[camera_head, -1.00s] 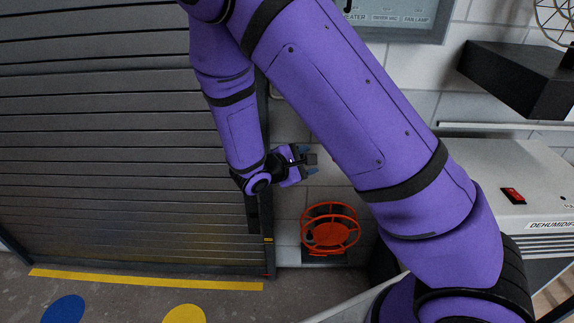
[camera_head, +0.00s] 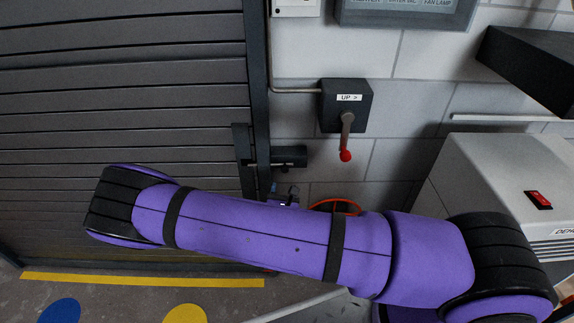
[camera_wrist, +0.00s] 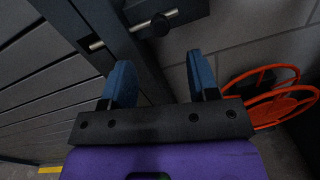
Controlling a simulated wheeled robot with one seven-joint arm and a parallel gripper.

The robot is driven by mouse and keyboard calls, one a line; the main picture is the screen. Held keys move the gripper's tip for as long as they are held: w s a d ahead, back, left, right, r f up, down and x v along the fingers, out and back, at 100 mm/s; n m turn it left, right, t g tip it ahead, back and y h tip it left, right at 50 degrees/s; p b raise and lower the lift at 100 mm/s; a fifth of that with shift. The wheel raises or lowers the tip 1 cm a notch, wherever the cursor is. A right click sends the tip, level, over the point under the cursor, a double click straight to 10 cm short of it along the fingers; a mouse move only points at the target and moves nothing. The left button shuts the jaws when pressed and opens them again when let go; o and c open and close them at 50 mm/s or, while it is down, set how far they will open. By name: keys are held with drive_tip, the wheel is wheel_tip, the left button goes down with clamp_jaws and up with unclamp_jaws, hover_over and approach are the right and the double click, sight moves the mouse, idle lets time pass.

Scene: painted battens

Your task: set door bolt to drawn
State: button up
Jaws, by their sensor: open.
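The door bolt (camera_head: 287,157) is a dark housing on the wall beside the shutter's right edge, with a dark bracket (camera_head: 240,144) on the shutter side. In the wrist view, the bolt's metal rod (camera_wrist: 139,27) shows at the top, with a dark round knob (camera_wrist: 160,25) on it. A piece of rod also shows at the bracket side. My gripper (camera_wrist: 160,77) is open and empty, its two blue fingers pointing toward the bolt, with a gap between fingertips and knob. In the head view my gripper (camera_head: 284,190) is just below the bolt, mostly hidden behind my arm.
A dark box with a red-tipped crank handle (camera_head: 346,155) is on the wall above right of the bolt. A red wheel (camera_wrist: 272,97) is right of my gripper, partly hidden by my arm in the head view. A white dehumidifier (camera_head: 500,175) stands at right.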

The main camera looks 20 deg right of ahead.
sight(285, 171)
drive_tip(key=x, duration=1.1)
drive_tip(key=shift+a, duration=0.15)
